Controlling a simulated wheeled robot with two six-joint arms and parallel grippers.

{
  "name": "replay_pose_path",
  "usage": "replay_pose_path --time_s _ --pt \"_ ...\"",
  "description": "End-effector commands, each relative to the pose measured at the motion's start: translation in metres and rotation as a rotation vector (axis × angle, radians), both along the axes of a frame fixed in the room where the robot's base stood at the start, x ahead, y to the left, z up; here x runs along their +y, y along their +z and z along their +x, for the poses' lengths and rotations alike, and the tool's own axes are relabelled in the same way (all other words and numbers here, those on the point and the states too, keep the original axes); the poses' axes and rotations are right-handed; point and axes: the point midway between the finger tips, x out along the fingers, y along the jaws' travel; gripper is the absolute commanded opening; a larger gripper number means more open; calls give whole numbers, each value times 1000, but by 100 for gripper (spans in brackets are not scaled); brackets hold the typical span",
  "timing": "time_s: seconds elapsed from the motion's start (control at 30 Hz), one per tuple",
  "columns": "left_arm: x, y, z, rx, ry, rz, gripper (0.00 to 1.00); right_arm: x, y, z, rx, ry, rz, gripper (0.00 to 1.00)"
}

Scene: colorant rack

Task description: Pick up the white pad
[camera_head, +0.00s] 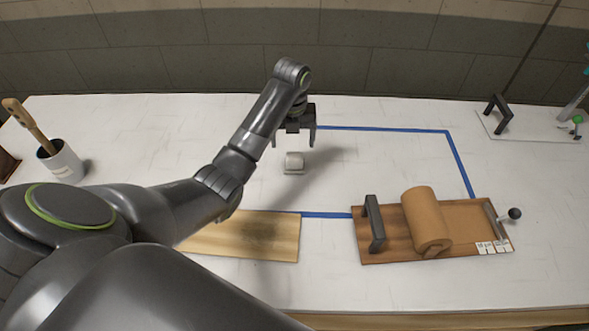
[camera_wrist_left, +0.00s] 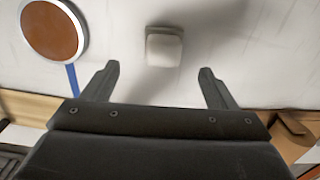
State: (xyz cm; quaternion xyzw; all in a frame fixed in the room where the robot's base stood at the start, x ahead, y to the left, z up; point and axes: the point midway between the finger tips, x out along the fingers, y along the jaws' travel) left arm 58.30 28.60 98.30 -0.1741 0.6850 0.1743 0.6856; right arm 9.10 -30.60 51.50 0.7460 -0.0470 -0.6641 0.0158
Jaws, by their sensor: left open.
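The white pad (camera_head: 294,158) is a small, pale, rounded block on the white tabletop, near the middle of the head view. In the left wrist view the pad (camera_wrist_left: 164,48) shows at the top centre, beyond and between the two fingers. My left gripper (camera_head: 294,138) points down above the table, just behind the pad in the head view. Its jaws (camera_wrist_left: 160,70) are open and empty, apart from the pad. My right gripper is not in view.
Blue tape (camera_head: 390,129) marks the table. A wooden board (camera_head: 270,236) lies in front. A brown roll (camera_head: 427,220) sits on a wooden tray (camera_head: 470,217) with a black handle (camera_head: 374,224). A brown-topped round thing (camera_wrist_left: 54,30) shows left of the pad. A white cup (camera_head: 62,162) holds wooden-handled tools.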

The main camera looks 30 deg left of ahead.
Motion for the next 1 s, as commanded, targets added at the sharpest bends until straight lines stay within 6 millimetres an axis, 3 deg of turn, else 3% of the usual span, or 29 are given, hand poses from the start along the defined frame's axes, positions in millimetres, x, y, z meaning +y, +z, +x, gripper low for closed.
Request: replay_pose_path --time_s 0.03,0.3,0.47,0.8,1.0 --pt "0 -12 0 0 0 0 80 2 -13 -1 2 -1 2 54" --pt "0 -37 0 0 0 0 80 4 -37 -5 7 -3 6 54" --pt "-2 -44 0 1 0 -2 80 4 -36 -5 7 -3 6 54" --pt "-5 -86 1 3 -1 1 80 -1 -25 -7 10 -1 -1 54" --pt "-5 -88 1 0 -2 1 80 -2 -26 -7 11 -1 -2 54"
